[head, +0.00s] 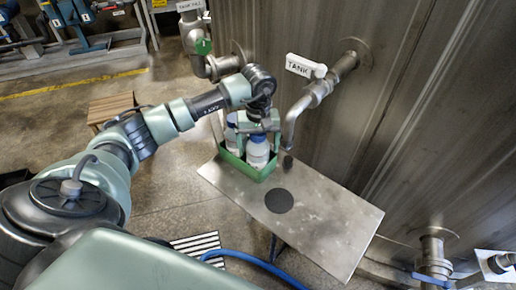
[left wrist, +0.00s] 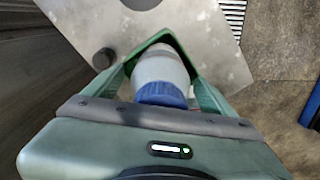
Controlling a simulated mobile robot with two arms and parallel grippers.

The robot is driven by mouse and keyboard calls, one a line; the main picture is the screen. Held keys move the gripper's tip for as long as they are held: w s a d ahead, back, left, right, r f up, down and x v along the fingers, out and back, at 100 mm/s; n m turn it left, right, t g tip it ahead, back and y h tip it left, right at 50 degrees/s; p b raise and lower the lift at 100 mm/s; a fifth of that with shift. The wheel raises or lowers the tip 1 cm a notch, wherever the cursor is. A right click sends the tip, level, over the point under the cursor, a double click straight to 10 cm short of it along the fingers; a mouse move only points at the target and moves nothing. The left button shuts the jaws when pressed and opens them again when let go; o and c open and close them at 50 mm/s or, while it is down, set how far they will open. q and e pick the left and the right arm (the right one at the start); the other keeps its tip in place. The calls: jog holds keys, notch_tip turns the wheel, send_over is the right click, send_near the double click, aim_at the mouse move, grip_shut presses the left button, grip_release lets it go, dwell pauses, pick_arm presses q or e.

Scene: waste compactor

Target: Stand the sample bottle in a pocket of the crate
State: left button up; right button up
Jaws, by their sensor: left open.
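A green crate (head: 238,172) stands at the far left end of the metal table. A white bottle (head: 257,153) is upright inside it at the front, and a second pale bottle (head: 231,135) stands behind to its left. My left gripper (head: 258,131) is directly over the front bottle, pointing down, fingers open. In the left wrist view, a bottle with a blue cap (left wrist: 163,92) lies between my open fingers, with the crate's green corner (left wrist: 164,38) beyond it. Whether the fingers touch it cannot be told. The pocket floor is hidden. My right gripper is not in view.
The metal table (head: 325,213) has a dark round pad (head: 279,201) and free room toward its right end. A tank pipe (head: 306,98) with a drop spout comes down close to the crate's right. A blue hose (head: 255,262) runs on the floor.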

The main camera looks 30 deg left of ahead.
pick_arm(q)
notch_tip(320, 180, up, 11)
jog(key=shift+f+b, duration=0.15)
jog(key=shift+b, duration=0.55)
